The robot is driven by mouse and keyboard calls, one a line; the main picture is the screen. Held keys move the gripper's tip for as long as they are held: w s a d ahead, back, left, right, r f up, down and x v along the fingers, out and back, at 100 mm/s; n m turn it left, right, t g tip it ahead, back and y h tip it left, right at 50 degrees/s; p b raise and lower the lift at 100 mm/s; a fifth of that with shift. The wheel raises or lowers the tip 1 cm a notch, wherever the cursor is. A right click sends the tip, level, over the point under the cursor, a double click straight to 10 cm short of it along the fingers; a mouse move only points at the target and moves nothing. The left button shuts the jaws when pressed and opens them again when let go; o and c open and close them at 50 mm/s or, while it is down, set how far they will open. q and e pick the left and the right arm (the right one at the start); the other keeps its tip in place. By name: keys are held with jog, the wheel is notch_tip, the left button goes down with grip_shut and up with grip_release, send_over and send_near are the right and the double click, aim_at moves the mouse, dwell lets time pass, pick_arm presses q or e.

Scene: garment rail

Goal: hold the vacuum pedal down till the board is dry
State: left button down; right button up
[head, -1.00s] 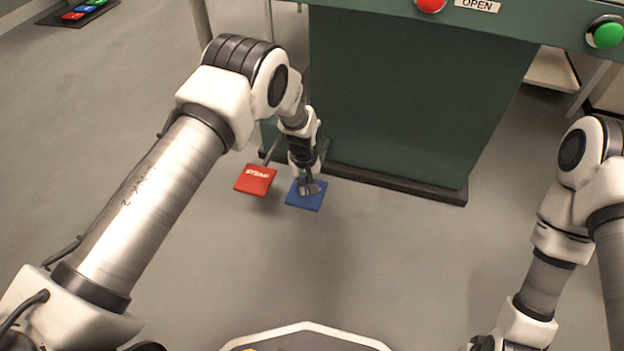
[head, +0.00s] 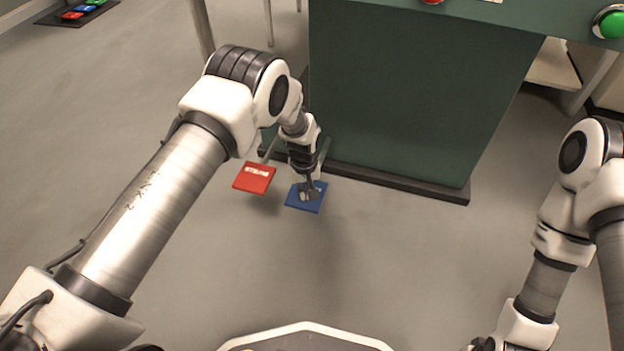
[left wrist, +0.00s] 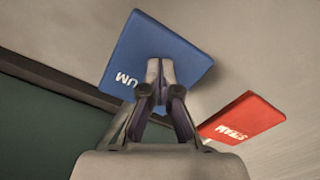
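The blue pedal (head: 296,203) lies low in front of the green machine in the head view. In the left wrist view the blue pedal (left wrist: 150,52) shows white letters ending in "UM"; the rest is hidden by my fingers. My left gripper (head: 309,192) points down onto it, its fingertips at the pad's face and apparently touching. In the wrist view its two fingers are together, with nothing between them. How far the pedal is pressed I cannot tell. My right gripper (head: 484,343) is cut off at the bottom edge. No board is in view.
A red pedal marked STEAM (head: 254,178) sits just left of the blue one, close to my left gripper. The green cabinet (head: 410,100) with a dark base stands behind. A green button (head: 611,22) is at upper right. The floor in front is clear.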

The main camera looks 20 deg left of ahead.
pick_arm(q)
jog(key=shift+f+b, duration=1.1)
jog(key=shift+f, duration=0.85)
jog(key=shift+r, duration=0.1)
dwell(1.8)
notch_tip(320, 180, up, 10)
jog(key=p, duration=0.9)
jog(key=shift+r, duration=0.15)
